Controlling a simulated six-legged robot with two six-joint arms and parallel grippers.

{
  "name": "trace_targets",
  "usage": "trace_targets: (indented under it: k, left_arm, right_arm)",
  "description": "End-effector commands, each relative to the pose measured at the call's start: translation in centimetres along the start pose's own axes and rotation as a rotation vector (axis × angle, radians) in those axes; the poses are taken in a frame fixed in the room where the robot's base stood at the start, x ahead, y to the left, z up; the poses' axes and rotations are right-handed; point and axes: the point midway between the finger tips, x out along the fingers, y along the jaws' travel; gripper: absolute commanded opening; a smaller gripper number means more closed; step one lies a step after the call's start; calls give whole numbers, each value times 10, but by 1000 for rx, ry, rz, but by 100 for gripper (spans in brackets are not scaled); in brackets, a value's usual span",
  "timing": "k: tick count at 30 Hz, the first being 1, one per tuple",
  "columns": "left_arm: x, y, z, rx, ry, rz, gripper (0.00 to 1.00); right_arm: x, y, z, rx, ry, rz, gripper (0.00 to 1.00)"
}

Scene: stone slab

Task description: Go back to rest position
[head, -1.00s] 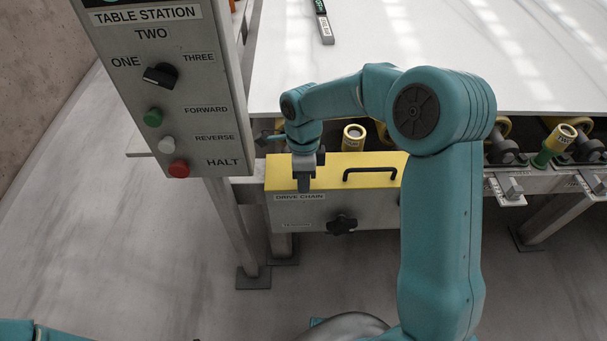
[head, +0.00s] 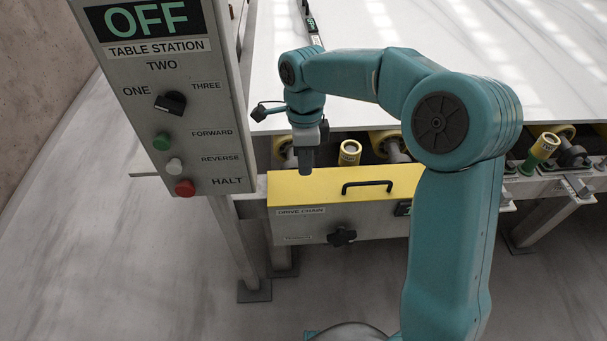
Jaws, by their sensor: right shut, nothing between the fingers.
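My right gripper (head: 306,170) is shut and empty in the head view. It points down, above or in front of the back part of the yellow lid (head: 335,184) of the drive chain box; whether it touches the lid I cannot tell. The right arm rises from the bottom right, bends at a high elbow and reaches left over the table edge. My left gripper is out of the picture.
The control panel (head: 168,130) stands at the left, reading OFF, with a black selector knob (head: 170,103) and green, white and red buttons. The lid has a black handle (head: 367,186). Yellow-capped rollers line the white table (head: 370,25). Open floor (head: 120,270) lies at lower left.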

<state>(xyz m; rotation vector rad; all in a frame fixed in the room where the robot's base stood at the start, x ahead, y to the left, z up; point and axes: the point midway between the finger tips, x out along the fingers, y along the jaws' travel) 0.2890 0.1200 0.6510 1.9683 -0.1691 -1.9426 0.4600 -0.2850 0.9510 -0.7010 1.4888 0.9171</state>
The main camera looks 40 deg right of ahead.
Motion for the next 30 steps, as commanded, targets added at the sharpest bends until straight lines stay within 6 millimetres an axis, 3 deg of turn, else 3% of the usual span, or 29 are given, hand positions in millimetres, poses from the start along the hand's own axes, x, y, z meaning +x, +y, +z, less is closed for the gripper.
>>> trace_targets:
  k: [9, 11, 13, 17, 20, 25, 27, 30]
  left_arm:
    - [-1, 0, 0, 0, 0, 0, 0]
    - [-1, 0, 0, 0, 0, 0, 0]
    - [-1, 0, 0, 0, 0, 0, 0]
    - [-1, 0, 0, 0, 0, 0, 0]
    - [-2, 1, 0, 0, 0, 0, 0]
    - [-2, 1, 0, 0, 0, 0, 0]
    - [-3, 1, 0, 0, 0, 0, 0]
    - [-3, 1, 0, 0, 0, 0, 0]
  right_arm:
    - [-12, 2, 0, 0, 0, 0, 0]
    - [-8, 2, 0, 3, 4, 10, 0]
    - [9, 2, 1, 0, 23, 47, 0]
    - [71, 28, 2, -30, 94, 212, 0]
    - [137, 60, 9, -118, 94, 333, 0]
    - [251, 142, 24, -523, -84, 435, 0]
    - [284, 176, 27, -732, -187, 409, 0]
    - [314, 211, 31, -1021, -299, 308, 0]
